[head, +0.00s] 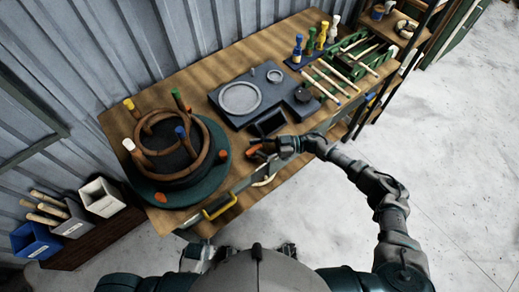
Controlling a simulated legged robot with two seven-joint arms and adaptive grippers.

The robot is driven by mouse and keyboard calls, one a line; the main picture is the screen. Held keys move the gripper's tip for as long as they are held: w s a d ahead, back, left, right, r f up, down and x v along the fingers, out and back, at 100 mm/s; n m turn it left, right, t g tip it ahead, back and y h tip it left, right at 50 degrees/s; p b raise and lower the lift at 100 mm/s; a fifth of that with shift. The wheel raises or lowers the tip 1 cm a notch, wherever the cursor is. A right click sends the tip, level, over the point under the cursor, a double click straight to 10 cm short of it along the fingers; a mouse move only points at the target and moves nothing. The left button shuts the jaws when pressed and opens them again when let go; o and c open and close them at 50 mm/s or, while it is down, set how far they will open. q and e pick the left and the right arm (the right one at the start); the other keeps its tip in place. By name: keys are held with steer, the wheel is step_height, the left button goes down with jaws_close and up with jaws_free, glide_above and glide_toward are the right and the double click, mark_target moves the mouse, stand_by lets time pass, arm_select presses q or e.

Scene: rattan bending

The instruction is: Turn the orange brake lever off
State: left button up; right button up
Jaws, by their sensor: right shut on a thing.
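The orange brake lever (254,149) shows as a small orange part at the right side of the round bending station, near the table's front edge. My right gripper (262,154) is at it, shut on the lever; the fingers partly hide it, so its exact angle cannot be told. The round dark green base (219,171) carries wooden rings (206,150) and several pegs with coloured tops. Another orange part (160,197) sits at the base's lower left edge, and one more (222,154) at its right. My left gripper is out of view.
A dark tray unit (222,99) with a round grey plate stands behind my right gripper. Tools and sticks lie farther right on the wooden table (185,80). A yellow handle (219,208) is at the front edge. Bins (36,241) stand at left; the floor at right is clear.

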steer(key=shift+w+r, duration=0.1)
steer(key=shift+r, duration=0.05)
steer(key=shift+c, duration=0.2)
steer(key=o, duration=0.6)
steer(key=shift+a, duration=0.1)
steer(key=w+d, duration=0.1)
steer(key=d, duration=1.1)
steer(key=shift+w+f, duration=0.15)
steer(key=shift+f, duration=0.1)
steer(key=shift+d, duration=0.1)
